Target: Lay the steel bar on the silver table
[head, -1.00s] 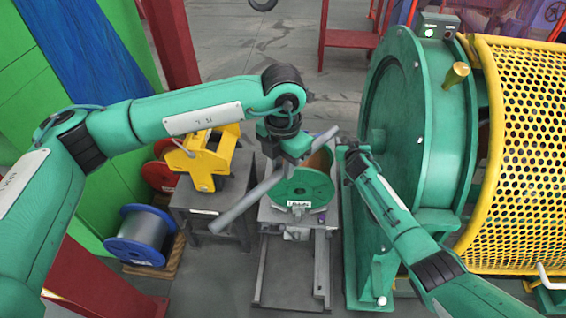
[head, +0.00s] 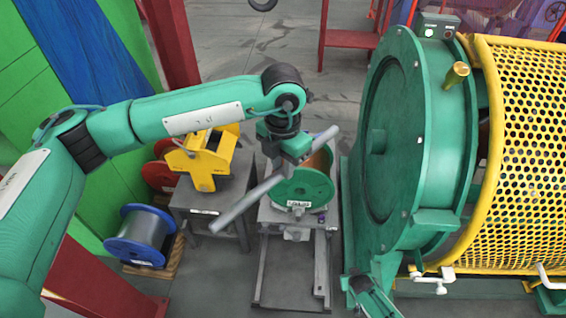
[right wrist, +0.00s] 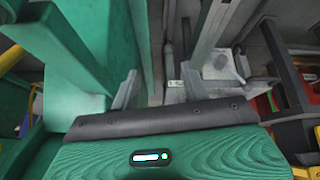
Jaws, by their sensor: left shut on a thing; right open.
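The steel bar (head: 246,202) is a long grey rod, slanting from upper right to lower left in the head view. My left gripper (head: 289,158) is shut on it near its upper part and holds it in the air. The bar passes in front of a green reel (head: 303,190). The grey metal table (head: 207,200) is left of the bar, partly hidden by a yellow clamp-like block (head: 203,162) on its top. The bar's lower end shows over the table's right front side; I cannot tell the height gap. My right gripper (right wrist: 158,90) is open and empty in its wrist view.
The green reel sits on a grey lift stand (head: 290,222). A large green drum housing (head: 400,140) and yellow mesh guard (head: 530,150) fill the right. A blue-flanged wire spool (head: 142,237) stands on a pallet at left. Open floor shows at the back.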

